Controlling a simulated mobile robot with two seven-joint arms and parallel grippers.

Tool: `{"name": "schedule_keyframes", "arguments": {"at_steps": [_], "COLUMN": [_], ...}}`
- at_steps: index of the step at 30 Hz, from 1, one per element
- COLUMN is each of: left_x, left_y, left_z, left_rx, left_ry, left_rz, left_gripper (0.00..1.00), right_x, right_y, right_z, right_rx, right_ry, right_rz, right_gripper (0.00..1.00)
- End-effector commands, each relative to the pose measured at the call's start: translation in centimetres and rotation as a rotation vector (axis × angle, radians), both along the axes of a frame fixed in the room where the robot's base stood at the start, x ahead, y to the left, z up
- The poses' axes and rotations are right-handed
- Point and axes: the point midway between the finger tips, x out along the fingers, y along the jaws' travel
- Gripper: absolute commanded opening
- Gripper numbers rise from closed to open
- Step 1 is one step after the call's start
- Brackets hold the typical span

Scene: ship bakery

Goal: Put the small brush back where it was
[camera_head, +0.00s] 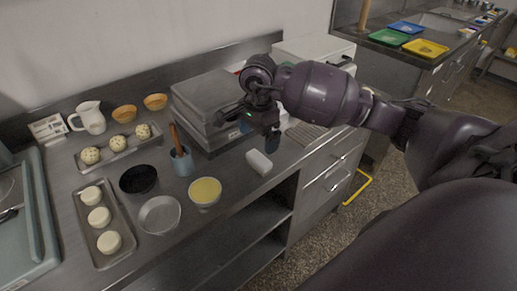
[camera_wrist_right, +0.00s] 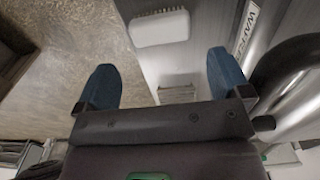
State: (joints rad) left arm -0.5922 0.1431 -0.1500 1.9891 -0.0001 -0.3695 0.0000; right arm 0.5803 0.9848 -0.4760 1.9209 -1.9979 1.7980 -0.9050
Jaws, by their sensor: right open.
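A small white brush (camera_head: 259,162) lies on the steel counter, near its front edge. In the right wrist view the brush (camera_wrist_right: 160,28) shows beyond the fingertips, with a row of bristles along its far edge. My right gripper (camera_head: 250,131) hangs above the counter, behind the brush in the head view. Its two blue fingers (camera_wrist_right: 163,66) are wide apart, with nothing between them. The gripper is apart from the brush. My left gripper is not in view.
A grey boxy appliance (camera_head: 205,97) stands behind the gripper. A blue cup (camera_head: 181,163) holding a brown-handled tool and a yellow-filled bowl (camera_head: 205,192) stand left of the brush. A ribbed grey patch (camera_head: 305,132) lies to its right. Trays and bowls crowd the counter's left.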

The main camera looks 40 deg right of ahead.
Motion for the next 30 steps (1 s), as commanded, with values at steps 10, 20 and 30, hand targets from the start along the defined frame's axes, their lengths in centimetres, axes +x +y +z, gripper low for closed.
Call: {"name": "schedule_keyframes", "arguments": {"at_steps": [10,20,30], "left_x": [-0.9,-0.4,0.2], "left_y": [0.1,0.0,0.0], "left_z": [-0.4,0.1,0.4], "left_rx": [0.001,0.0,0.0], "left_ry": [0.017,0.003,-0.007], "left_rz": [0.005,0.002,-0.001], "left_gripper": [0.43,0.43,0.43], "right_x": [0.0,0.0,0.0], "right_y": [0.0,0.0,0.0], "right_z": [3.5,3.6,3.6], "right_rx": [0.0,0.0,0.001], "right_ry": [0.0,0.001,0.001], "right_rz": [0.0,0.0,0.001], "right_gripper": [0.95,0.95,0.95]}}
